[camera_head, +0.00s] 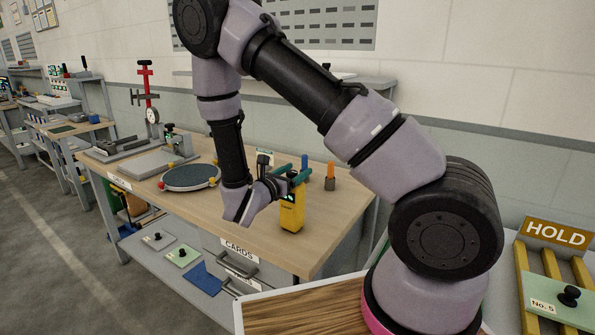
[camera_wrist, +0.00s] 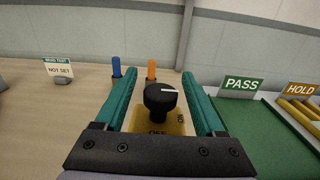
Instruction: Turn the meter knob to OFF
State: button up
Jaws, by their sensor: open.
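The yellow meter (camera_head: 291,213) stands upright on the wooden bench near its front right part. Its black knob (camera_wrist: 160,98) shows in the wrist view, and the white mark on the knob points to the right. The letters OFF show on the yellow face below the knob, partly cut off by my gripper's body. My gripper (camera_wrist: 159,76) is open, with one teal finger on each side of the knob and gaps between. In the head view my gripper (camera_head: 290,176) is at the top of the meter.
Blue (camera_wrist: 116,68) and orange (camera_wrist: 151,70) posts stand beyond the meter. PASS (camera_wrist: 240,86) and HOLD (camera_wrist: 300,89) signs stand at right by a green surface. A round dark plate (camera_head: 190,177) and a gauge stand (camera_head: 150,115) occupy the bench's left.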

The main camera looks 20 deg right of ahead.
jog(key=shift+w+d, duration=0.35)
jog(key=shift+d, duration=0.1)
grip_shut()
